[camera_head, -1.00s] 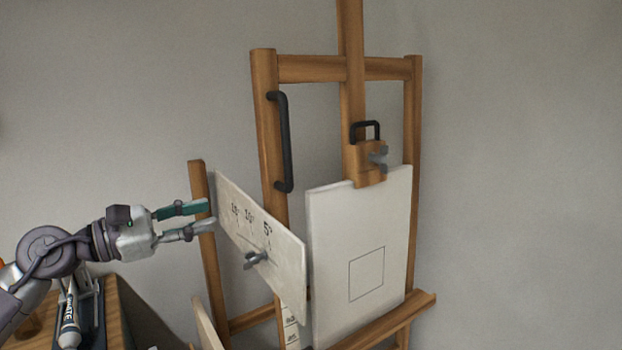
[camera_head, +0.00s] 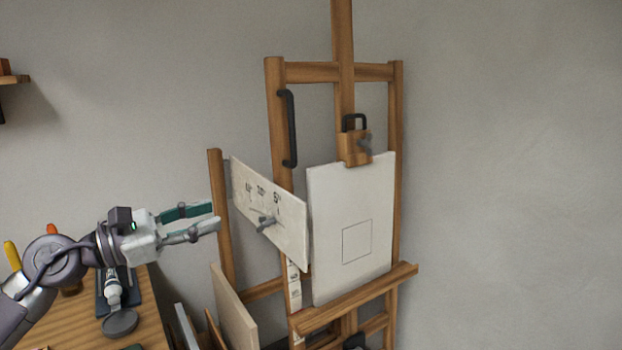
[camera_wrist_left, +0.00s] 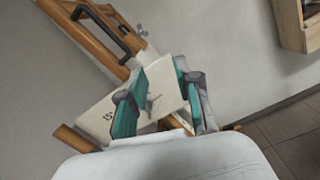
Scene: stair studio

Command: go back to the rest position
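My left gripper (camera_head: 216,216) reaches in from the left in the head view, its two fingers apart with nothing between them. Its tips are just left of an easel post (camera_head: 223,215) and the tilted scale board (camera_head: 272,212) in that view. In the left wrist view the gripper (camera_wrist_left: 160,66) is open, with the white scale board (camera_wrist_left: 97,118) behind its fingers. I cannot tell the exact gap to the board. My right gripper is not recognisable in either view.
The wooden easel (camera_head: 275,120) holds a white panel (camera_head: 340,272) with a drawn square. A black handle (camera_head: 288,130) is on its left post. A wooden bench (camera_head: 75,318) with a tube (camera_head: 113,292) is below my left arm. Boards (camera_head: 235,310) lean beside the easel. Bare wall is at right.

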